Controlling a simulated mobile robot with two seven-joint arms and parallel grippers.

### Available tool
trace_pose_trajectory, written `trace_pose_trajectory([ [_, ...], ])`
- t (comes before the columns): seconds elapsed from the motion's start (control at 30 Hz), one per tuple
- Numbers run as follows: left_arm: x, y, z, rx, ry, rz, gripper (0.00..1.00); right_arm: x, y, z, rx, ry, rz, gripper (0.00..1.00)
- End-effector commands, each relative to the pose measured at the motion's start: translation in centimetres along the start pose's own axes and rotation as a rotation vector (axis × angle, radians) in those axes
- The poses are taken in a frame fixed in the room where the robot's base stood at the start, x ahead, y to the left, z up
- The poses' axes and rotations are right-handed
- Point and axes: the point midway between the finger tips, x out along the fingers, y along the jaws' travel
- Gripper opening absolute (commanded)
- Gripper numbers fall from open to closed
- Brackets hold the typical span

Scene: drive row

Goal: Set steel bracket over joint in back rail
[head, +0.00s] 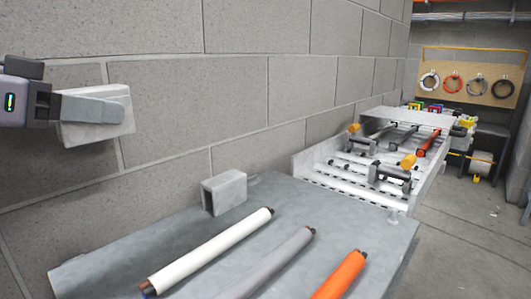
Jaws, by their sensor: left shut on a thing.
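My left gripper (112,109) comes in from the left, high in front of the block wall. It is shut on a pale grey steel bracket (92,133), partly hidden behind the finger. The held bracket is in the air, up and left of the grey table (110,262). I cannot make out a joint in a back rail here. My right gripper is not in view.
White (210,250), grey (270,262) and orange (341,275) rollers lie across the table. Beyond it stands a white-grey tray frame (310,165) with orange-handled clamps and dark and red rods. Coils hang on a far board (505,98). Floor at right is clear.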

Motion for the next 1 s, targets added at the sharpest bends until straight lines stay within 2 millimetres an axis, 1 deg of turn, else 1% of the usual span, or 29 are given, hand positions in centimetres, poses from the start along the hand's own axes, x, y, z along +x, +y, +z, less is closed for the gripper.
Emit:
trace_pose_trajectory([
  [0.87, 0.0, 0.0, 0.0, 0.0, 0.001, 0.0, 0.14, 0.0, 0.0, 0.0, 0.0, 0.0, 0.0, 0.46],
  [0.97, 0.2, 0.0, 0.5, 0.0, 0.0, -0.001, 0.14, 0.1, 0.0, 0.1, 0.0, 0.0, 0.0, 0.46],
  [1.0, 0.3, -0.1, 1.0, -0.001, -0.001, -0.001, 0.14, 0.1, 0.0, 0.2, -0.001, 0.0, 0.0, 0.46],
])
